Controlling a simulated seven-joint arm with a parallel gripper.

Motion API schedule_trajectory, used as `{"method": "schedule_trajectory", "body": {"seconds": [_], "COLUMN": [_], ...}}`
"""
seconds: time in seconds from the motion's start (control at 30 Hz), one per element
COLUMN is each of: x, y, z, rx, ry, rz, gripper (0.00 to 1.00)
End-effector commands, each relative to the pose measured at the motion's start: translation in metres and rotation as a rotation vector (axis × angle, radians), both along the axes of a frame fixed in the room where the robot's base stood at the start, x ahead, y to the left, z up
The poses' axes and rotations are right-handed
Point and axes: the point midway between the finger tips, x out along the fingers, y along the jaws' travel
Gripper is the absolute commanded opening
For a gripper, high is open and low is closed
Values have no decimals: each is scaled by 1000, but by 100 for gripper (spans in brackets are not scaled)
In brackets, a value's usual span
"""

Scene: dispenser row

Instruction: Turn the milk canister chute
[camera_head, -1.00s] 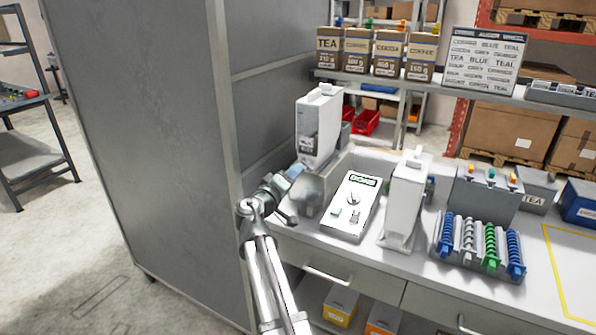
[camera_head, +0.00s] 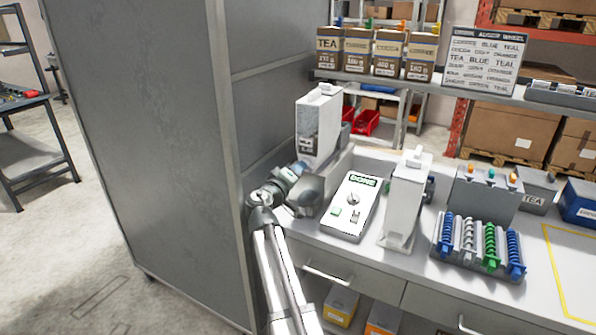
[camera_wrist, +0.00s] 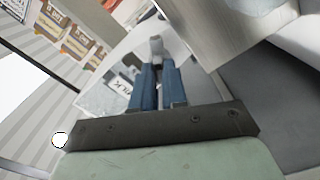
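The milk canister (camera_head: 318,128) is a tall pale box with a dark lower label, standing at the left end of the bench. Its MILK label (camera_wrist: 122,88) shows tilted in the wrist view. My gripper (camera_head: 300,168) is at the canister's lower front. In the wrist view its two blue fingers (camera_wrist: 158,68) are close together, with a small grey-white piece, seemingly the chute (camera_wrist: 156,46), at and between their tips. The fingers look shut on it, though the contact is partly hidden. In the head view my wrist and fingers cover the chute.
A white control box (camera_head: 352,205) with a dial and a display reading DONE stands right of my gripper. A second white canister (camera_head: 405,200) stands farther right, then a rack of blue, grey and green augers (camera_head: 480,245). A tall grey cabinet panel (camera_head: 150,130) is close on the left.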

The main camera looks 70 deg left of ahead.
Motion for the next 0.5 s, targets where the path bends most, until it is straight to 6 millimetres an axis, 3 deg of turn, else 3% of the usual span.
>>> {"method": "schedule_trajectory", "body": {"seconds": [0.1,0.5], "x": [0,0], "y": [0,0], "z": [0,0], "rx": [0,-11], "ry": [0,-11], "rz": [0,0], "gripper": [0,0]}}
